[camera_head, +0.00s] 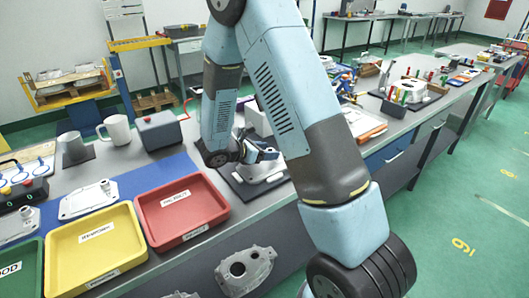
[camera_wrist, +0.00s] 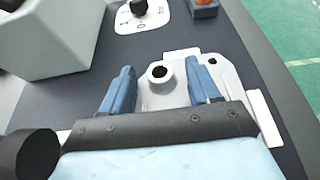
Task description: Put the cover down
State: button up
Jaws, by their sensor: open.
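A pale grey cast cover (camera_wrist: 225,72) with a raised round boss and a dark hole in it lies under my gripper (camera_wrist: 162,72) in the wrist view. My gripper is open, with one blue finger on each side of the boss; I cannot tell whether either finger touches it. In the head view my gripper (camera_head: 264,155) is low over the bench, just above the cover (camera_head: 268,178), which appears to lie flat on a dark mat (camera_head: 243,190). My gripper hides the near part of the cover in the wrist view.
A red tray (camera_head: 160,238), a yellow tray (camera_head: 72,281) and a green tray (camera_head: 25,280) stand at the left. Another flat cover (camera_head: 90,199) lies behind them. A grey box (camera_head: 158,132) and a white mug (camera_head: 117,130) stand further back. A casting (camera_head: 244,270) is at the lower front.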

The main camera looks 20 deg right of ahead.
jog(key=shift+a+r, duration=0.1)
notch_tip(320, 180, up, 4)
send_over(242, 166)
jog(key=shift+s, duration=0.1)
jog(key=shift+s+a+r, duration=0.25)
jog(key=shift+a+r, duration=0.05)
jog(key=shift+a, duration=0.3)
